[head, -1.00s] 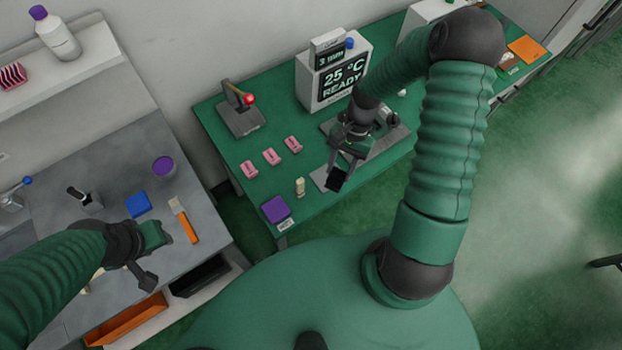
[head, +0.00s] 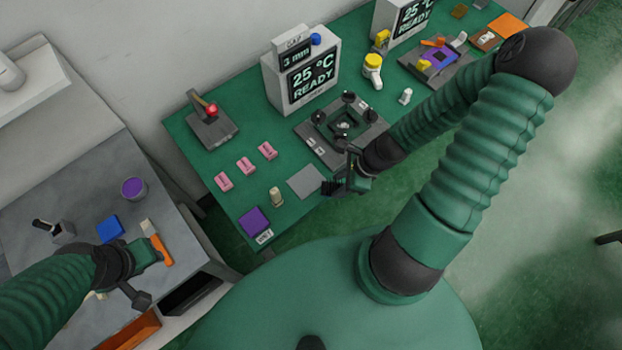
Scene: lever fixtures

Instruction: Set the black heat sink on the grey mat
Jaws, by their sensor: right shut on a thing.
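The black heat sink (head: 330,187) is a small dark block with fins. My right gripper (head: 344,181) is shut on it and holds it just right of the grey mat. The grey mat (head: 306,182) is a plain flat square on the green table, bare in its visible part. The heat sink appears at the mat's right corner; I cannot tell its height above the table. My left gripper (head: 153,254) is over the grey bench at the left, beside an orange-handled brush (head: 157,243); its jaws are not clear.
A dark fixture with black knobs (head: 343,125) stands behind the mat. Several pink blocks (head: 246,166), a beige peg (head: 277,197) and a purple square (head: 254,222) lie to the left. A white display box (head: 302,76) and a red-knobbed lever (head: 211,124) stand farther back.

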